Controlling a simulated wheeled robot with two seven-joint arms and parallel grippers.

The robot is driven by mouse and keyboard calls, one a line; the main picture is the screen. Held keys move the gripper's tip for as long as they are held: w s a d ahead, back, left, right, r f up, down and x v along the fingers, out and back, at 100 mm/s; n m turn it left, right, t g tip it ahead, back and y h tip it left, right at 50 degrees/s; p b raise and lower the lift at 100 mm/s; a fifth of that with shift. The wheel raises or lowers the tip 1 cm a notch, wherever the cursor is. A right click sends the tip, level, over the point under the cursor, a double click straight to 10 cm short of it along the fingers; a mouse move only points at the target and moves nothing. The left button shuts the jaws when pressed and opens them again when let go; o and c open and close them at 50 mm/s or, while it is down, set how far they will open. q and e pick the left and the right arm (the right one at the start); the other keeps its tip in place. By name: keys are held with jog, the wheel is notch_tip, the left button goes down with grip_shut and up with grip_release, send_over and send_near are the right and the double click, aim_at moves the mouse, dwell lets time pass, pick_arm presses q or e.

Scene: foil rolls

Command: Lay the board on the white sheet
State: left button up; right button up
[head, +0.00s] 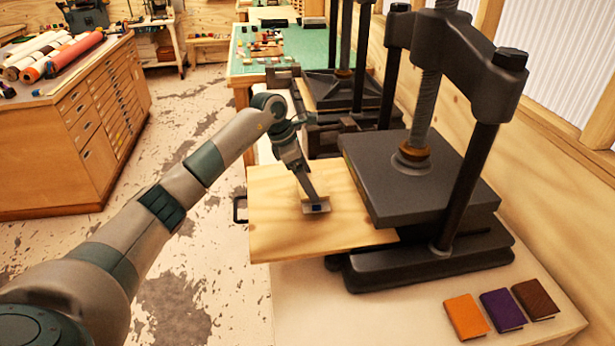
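A pale wooden board (280,225) sits at the left side of a black press (420,180). Its right part goes out of sight behind or under the press's upper plate, and I cannot tell which. My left arm reaches in from the left, and my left gripper (316,206) is over the middle of the board. I cannot tell whether its fingers touch the board or are open or shut. I cannot make out a separate white sheet; the board and press may hide it. My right gripper is not in view.
The press stands on a cream bench top (400,312), with an orange book (465,317), a purple book (501,311) and a brown book (535,299) at the front right. A second press (345,95) stands behind. A drawer cabinet (75,125) with foil rolls stands left.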

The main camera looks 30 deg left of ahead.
pick_arm(q)
jog(key=shift+f, duration=0.4)
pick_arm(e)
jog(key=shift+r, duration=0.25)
pick_arm(q)
jog(key=shift+f, duration=0.2)
jog(key=o, duration=0.8)
jog(key=shift+r, duration=0.1)
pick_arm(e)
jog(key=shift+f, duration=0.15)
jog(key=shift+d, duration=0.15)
